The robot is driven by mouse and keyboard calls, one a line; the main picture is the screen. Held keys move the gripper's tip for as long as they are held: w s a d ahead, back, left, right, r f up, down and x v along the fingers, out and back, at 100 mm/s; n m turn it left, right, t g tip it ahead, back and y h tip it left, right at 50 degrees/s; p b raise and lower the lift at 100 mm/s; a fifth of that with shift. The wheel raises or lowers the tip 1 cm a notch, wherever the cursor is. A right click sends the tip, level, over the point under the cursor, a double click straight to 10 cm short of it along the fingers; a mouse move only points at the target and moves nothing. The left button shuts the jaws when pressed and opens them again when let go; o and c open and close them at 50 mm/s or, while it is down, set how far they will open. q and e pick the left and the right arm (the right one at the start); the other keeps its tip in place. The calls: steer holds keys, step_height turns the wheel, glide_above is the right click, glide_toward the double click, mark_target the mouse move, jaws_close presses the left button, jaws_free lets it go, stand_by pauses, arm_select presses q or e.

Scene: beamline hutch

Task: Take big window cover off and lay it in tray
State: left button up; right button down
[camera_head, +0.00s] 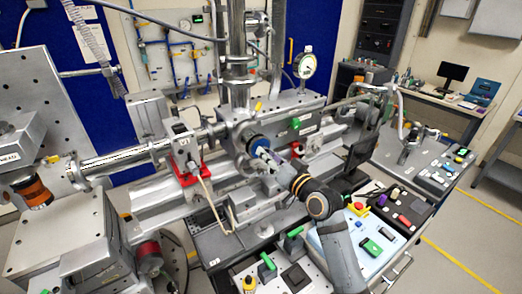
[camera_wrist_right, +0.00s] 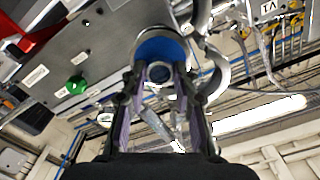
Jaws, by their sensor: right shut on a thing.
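The big window cover, a round blue cap (camera_head: 257,143), sits at the end of the round port on the grey vacuum chamber (camera_head: 243,128). In the right wrist view the blue cap (camera_wrist_right: 178,49) is straight ahead, against the metal flange. My right gripper (camera_head: 268,158) reaches it from the front right; its fingers (camera_wrist_right: 161,75) are shut on the cap, one on each side. The cap's far side is hidden by the flange. A light blue tray surface (camera_head: 340,246) lies at the front right; I cannot tell whether it is the task's tray. My left gripper is not in view.
A dark tray (camera_head: 427,219) with coloured small parts lies right of my right arm. Green-handled items (camera_head: 266,262) stand on the bench at the front. A dial gauge (camera_head: 305,66) and beam pipes (camera_head: 118,160) crowd the chamber. Clear floor lies at far right.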

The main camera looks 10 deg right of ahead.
steer(key=shift+s, duration=0.15)
stand_by(0.4)
steer(key=shift+s+d, duration=0.2)
steer(key=shift+s, duration=0.25)
steer(key=shift+s+d+p, duration=0.15)
steer(key=shift+s+p, duration=0.15)
steer(key=shift+s, duration=0.1)
steer(key=shift+p+v, duration=1)
steer(key=shift+v, duration=1.5)
steer(key=shift+w, duration=0.1)
